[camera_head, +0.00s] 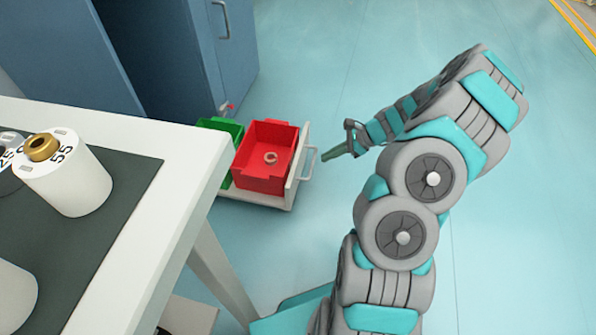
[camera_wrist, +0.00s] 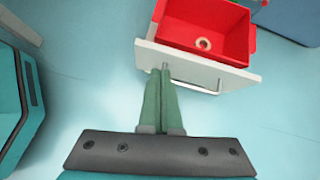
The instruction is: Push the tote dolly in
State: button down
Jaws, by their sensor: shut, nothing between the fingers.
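The tote dolly (camera_head: 294,186) is a low pale platform near the floor, partly under the white table. It carries a red tote (camera_head: 264,182) with a small ring inside and a green tote (camera_head: 226,127) behind it. Its pale front panel with a metal handle also shows in the wrist view (camera_wrist: 190,68). My gripper (camera_head: 326,160) is shut and empty, its fingers pointing at the dolly's front from the right. In the wrist view the green fingertips (camera_wrist: 160,70) are together beside the handle, near the panel. I cannot tell whether they touch it.
A white table (camera_head: 180,138) with a dark mat and labelled spools (camera_head: 72,180) stands at the left, over the dolly's far side. A blue cabinet (camera_head: 180,60) stands behind the dolly. The pale blue floor to the right is clear.

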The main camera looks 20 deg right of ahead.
jog(key=d+f+m, duration=0.2)
jog(key=d+f, duration=0.1)
jog(key=f, duration=0.1)
jog(key=b, duration=0.1)
send_near(295, 173)
jog(key=shift+t, duration=0.3)
jog(key=f, duration=0.1)
jog(key=w+a+f, duration=0.1)
jog(key=f, duration=0.1)
jog(key=a+f, duration=0.1)
jog(key=f, duration=0.1)
jog(key=shift+w+a, duration=0.15)
jog(key=shift+w, duration=0.1)
jog(key=shift+w+a, duration=0.4)
jog(key=shift+a, duration=0.1)
jog(key=w+a, duration=0.7)
jog(key=a, duration=0.4)
jog(key=w+a, duration=0.8)
jog(key=a, duration=0.4)
jog(key=w+a, duration=0.8)
jog(key=a, duration=0.3)
jog(key=shift+a+r, duration=0.15)
jog(key=shift+a, duration=0.2)
